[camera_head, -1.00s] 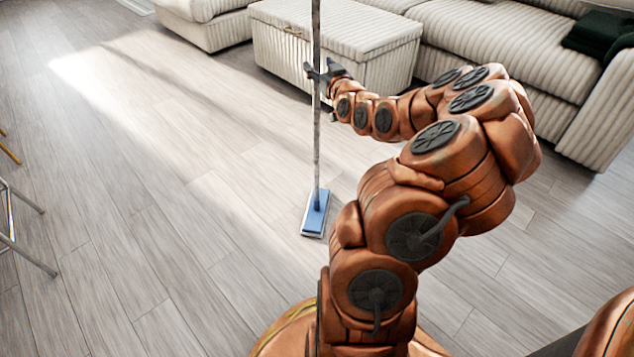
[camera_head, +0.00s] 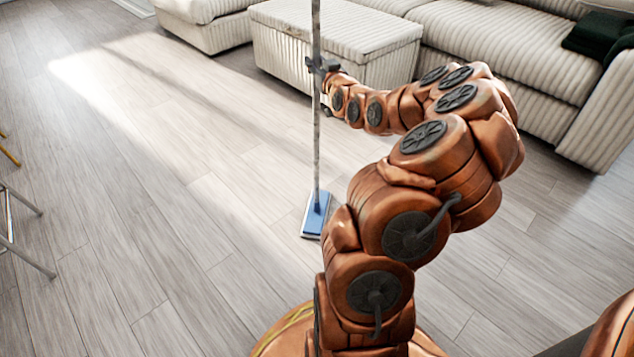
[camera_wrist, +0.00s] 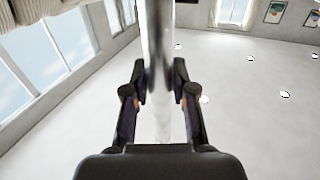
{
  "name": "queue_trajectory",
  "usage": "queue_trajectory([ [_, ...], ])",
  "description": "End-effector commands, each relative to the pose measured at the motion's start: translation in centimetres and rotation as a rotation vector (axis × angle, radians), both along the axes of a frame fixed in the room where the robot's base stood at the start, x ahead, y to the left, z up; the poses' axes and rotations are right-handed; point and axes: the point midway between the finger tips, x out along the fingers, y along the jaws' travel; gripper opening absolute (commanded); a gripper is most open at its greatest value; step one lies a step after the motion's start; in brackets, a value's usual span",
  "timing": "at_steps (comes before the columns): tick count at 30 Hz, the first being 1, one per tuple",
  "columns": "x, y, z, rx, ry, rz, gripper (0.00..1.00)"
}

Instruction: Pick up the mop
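The mop (camera_head: 316,140) stands upright on the floor, with a thin grey pole and a flat blue head (camera_head: 315,216). The top of its pole runs out of the head view. My gripper (camera_head: 319,66) is at the upper part of the pole, reaching it from the right. In the wrist view, the mop pole (camera_wrist: 160,45) passes between the two dark fingers of my gripper (camera_wrist: 160,82). The fingers lean inward and their pads lie against both sides of the pole. The mop head rests on the floor.
A striped ottoman (camera_head: 335,35) stands behind the gripper, and a striped sofa (camera_head: 510,45) is at the back right. Metal stool legs (camera_head: 25,255) show at the left edge. The wooden floor (camera_head: 150,180) left of the mop is clear.

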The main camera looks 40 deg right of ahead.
Motion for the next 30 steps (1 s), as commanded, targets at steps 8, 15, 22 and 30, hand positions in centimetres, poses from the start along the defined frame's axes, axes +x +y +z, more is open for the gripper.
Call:
queue_trajectory([
  [8, 0.0, 0.0, 0.0, -0.001, -0.001, 0.001, 0.0],
  [15, 0.0, 0.0, 0.1, -0.001, -0.001, 0.001, 0.0],
  [22, 0.0, 0.0, 2.0, -0.002, -0.003, 0.0, 0.0],
  [30, -0.2, 0.3, 3.9, -0.001, -0.004, 0.001, 0.0],
])
